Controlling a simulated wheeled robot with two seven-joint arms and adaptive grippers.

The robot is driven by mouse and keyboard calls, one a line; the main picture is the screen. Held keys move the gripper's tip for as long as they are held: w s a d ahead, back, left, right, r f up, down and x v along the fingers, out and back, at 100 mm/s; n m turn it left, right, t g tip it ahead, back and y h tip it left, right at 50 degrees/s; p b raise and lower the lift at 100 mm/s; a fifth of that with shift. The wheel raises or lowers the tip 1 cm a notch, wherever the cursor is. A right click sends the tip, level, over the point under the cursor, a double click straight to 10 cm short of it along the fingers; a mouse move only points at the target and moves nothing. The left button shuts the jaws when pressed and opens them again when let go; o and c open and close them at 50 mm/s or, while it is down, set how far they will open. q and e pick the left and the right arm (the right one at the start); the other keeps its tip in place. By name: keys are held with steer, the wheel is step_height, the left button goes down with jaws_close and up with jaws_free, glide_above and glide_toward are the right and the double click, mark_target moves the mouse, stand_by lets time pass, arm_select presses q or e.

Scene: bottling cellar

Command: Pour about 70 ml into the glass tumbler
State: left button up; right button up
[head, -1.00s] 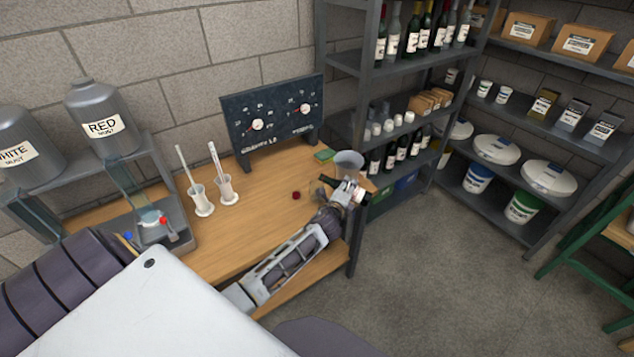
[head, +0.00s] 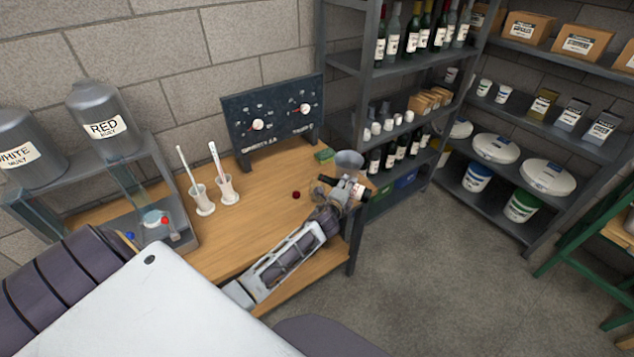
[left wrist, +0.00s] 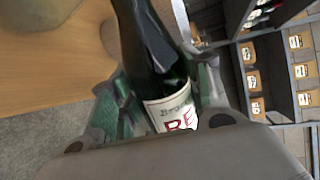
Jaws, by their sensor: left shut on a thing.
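My left gripper (head: 345,193) is shut on a dark bottle (head: 327,182) with a white label, over the right end of the wooden bench. The bottle lies steeply tilted, close to level, its dark end toward the left in the head view. In the left wrist view the bottle (left wrist: 148,45) sits between the fingers, with red letters on its label. A clear, wide-rimmed glass, seemingly the glass tumbler (head: 348,159), shows just behind the bottle; its lower part is hidden. I cannot see any liquid stream or the level in the glass. My right gripper is not in view.
On the bench (head: 255,205) stand two white cylinders (head: 226,188) with thin rods, a dark gauge board (head: 272,115) and a small dark red item (head: 296,195). A rack with RED and WHITE vessels (head: 103,120) is at left. Shelving (head: 395,130) stands close behind the right end.

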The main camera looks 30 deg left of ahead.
arm_select(q)
steer(key=shift+r+p, duration=0.4)
stand_by(0.3)
steer(key=shift+w+d+n, duration=0.1)
steer(key=shift+d+n, duration=0.15)
steer(key=shift+n, duration=0.05)
steer(key=shift+r, duration=0.1)
steer(key=shift+r+n+h+p, duration=0.3)
steer(key=shift+p, duration=0.25)
stand_by(1.8)
step_height(320, 180, down, 3)
steer(key=m+b, duration=0.1)
steer(key=b, duration=0.2)
steer(key=shift+d+r+m+y, duration=0.1)
steer(key=shift+r+m+y, duration=0.1)
steer(key=shift+m+y, duration=0.2)
steer(key=shift+d+m+y+b, duration=0.2)
steer(key=shift+m+y+b, duration=0.1)
steer(key=shift+m+b, duration=0.3)
steer(key=shift+r, duration=0.15)
